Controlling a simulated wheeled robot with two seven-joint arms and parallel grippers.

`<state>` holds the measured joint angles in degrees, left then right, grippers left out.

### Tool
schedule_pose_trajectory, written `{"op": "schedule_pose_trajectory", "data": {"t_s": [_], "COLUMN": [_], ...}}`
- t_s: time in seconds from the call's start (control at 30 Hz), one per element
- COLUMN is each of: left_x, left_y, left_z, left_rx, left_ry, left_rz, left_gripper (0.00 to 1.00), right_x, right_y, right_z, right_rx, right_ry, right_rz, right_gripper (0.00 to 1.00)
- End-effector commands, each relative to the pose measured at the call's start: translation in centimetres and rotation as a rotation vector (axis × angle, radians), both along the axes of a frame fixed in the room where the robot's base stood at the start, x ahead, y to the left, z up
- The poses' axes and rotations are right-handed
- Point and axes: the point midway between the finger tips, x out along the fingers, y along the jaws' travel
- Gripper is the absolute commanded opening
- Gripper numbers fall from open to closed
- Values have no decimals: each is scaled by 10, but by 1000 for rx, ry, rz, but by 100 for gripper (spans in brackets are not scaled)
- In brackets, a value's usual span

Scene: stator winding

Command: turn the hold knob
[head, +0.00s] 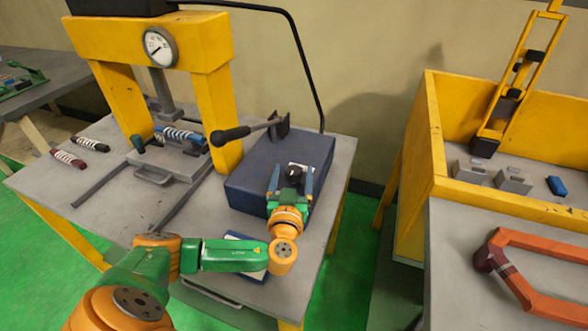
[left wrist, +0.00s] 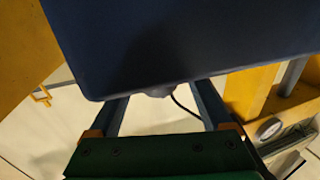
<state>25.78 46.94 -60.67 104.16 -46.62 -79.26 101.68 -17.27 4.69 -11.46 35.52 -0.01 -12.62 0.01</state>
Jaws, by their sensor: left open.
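The dark blue box (head: 255,165) lies on the grey table beside the yellow press. A small dark knob (head: 293,171) with a pale mark shows at its right part; I take it to be the hold knob. My left gripper (head: 291,179) is open, with one finger on each side of the knob. I cannot tell whether the fingers touch it. In the left wrist view the blue box (left wrist: 190,40) fills the top, and the open fingers (left wrist: 158,98) reach its edge. A small grey shape shows between them, too unclear to name. My right gripper is not in view.
The yellow press (head: 215,100) with a round gauge (head: 160,47) and a black-handled lever (head: 232,134) stands close to the box. Striped coils (head: 68,159) lie at the table's left. A yellow bin (head: 435,150) stands at the right, across a gap.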

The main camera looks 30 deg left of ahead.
Motion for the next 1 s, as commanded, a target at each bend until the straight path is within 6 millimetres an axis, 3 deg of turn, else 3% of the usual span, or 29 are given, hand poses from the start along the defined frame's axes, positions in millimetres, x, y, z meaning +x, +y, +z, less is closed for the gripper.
{"op": "schedule_pose_trajectory", "data": {"t_s": [0.3, 0.6, 1.0], "left_x": [6, 6, 6], "left_y": [3, 3, 6], "left_z": [-1, -1, -6], "left_rx": [-2, -1, -2], "left_ry": [2, 3, 4], "left_rz": [0, 0, -88], "left_gripper": [80, 0, 0], "right_x": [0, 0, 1], "right_y": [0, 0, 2], "right_z": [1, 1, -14], "right_rx": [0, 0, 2], "right_ry": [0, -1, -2], "right_rz": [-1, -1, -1], "right_gripper": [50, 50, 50]}}
